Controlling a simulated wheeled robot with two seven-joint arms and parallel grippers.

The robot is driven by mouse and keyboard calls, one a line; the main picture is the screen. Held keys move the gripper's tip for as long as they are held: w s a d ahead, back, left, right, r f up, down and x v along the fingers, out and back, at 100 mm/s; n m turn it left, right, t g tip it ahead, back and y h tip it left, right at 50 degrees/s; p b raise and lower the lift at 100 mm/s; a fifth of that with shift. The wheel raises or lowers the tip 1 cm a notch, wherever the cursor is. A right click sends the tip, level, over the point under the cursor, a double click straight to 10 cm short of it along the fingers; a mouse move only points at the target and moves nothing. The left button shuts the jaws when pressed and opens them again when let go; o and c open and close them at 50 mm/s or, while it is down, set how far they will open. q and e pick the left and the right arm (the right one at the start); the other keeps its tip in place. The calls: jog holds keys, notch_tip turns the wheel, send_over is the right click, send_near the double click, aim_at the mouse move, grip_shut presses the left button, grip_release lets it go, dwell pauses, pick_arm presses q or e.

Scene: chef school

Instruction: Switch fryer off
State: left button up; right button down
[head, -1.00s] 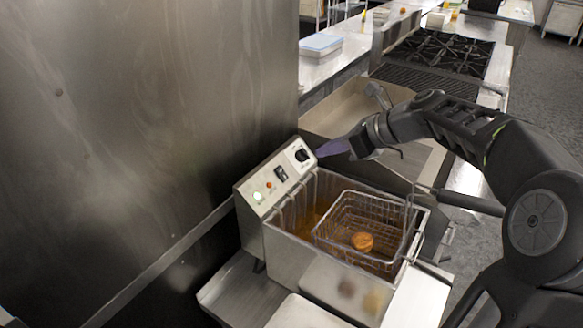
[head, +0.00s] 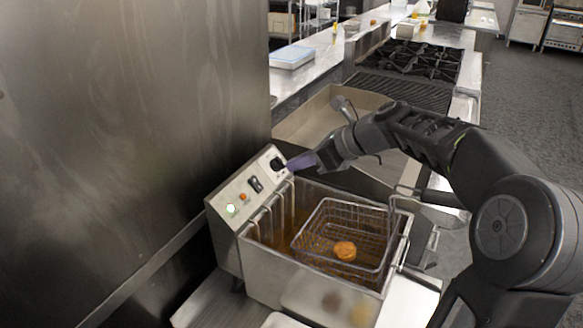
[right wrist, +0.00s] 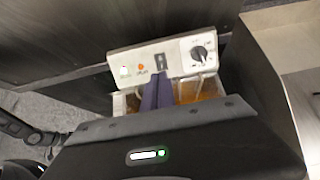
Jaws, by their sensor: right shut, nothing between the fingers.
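The deep fryer (head: 262,284) stands on the counter, with a slanted control panel (head: 246,186) at its back left. In the right wrist view the purple fingers (right wrist: 157,93) point at the panel, below the switch (right wrist: 161,62) and left of the knob (right wrist: 199,53).
A wire basket (head: 318,236) with a round golden food piece (head: 345,251) sits in the fryer's oil. A steel wall (head: 120,120) rises left of the fryer. A burner range (head: 420,62) and a counter with a pale blue-topped box (head: 292,57) lie behind.

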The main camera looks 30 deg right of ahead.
jog(key=b, duration=0.5)
send_near(255, 180)
jog(key=x, duration=0.5)
jog(key=shift+w+a+f, duration=0.1)
jog(key=shift+f, duration=0.15)
jog(key=shift+w+a+f, duration=0.3)
jog(key=shift+w+f, duration=0.05)
jog(key=shift+w, duration=0.2)
